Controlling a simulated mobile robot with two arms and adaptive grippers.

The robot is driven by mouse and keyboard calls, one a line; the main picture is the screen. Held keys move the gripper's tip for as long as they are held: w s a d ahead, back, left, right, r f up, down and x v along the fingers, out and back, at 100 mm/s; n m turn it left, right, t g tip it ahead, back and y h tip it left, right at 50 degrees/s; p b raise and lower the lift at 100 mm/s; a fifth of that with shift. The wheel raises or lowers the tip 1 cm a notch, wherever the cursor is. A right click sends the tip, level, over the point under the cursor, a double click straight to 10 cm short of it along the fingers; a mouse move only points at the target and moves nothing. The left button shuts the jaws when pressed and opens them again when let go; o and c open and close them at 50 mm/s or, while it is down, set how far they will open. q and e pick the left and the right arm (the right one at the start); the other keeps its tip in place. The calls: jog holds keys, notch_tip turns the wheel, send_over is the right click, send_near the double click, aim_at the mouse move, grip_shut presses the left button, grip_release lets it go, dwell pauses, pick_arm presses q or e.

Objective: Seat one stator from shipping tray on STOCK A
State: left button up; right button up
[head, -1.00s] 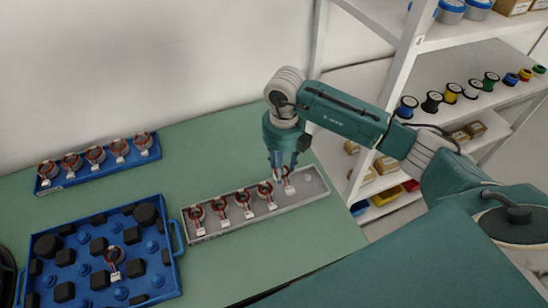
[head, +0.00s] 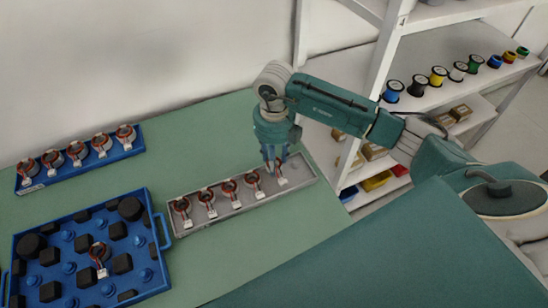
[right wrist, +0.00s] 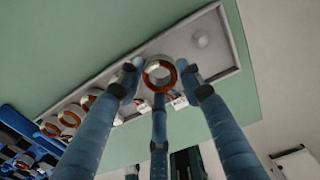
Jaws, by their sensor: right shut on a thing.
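A long grey rack (head: 222,212) on the green table holds a row of several copper-and-white stators (head: 229,189). My right gripper (head: 275,166) points down over the right part of this row. Its fingers are shut around a stator (right wrist: 160,74), whose white tag shows below the fingers in the head view (head: 281,180). I cannot tell whether it touches the rack. A bare round seat (right wrist: 200,38) shows at the rack's end. A blue tray (head: 160,262) with dark blocks and blue pegs holds one stator (head: 99,252). My left gripper is not in view.
A blue rack (head: 85,172) with several stators stands at the back left by the wall. White shelves (head: 455,50) with spools and boxes stand to the right, beyond the table. Green table is bare behind the grey rack.

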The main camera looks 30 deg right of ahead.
jog(key=shift+f+b, duration=0.5)
jog(key=shift+f, duration=0.1)
jog(key=shift+f+b, duration=0.3)
jog(key=shift+f, duration=0.05)
jog(key=shift+f+b, duration=0.35)
jog(key=o, duration=1.1)
jog(key=shift+r+p, duration=1.65)
jog(key=shift+r, duration=0.9)
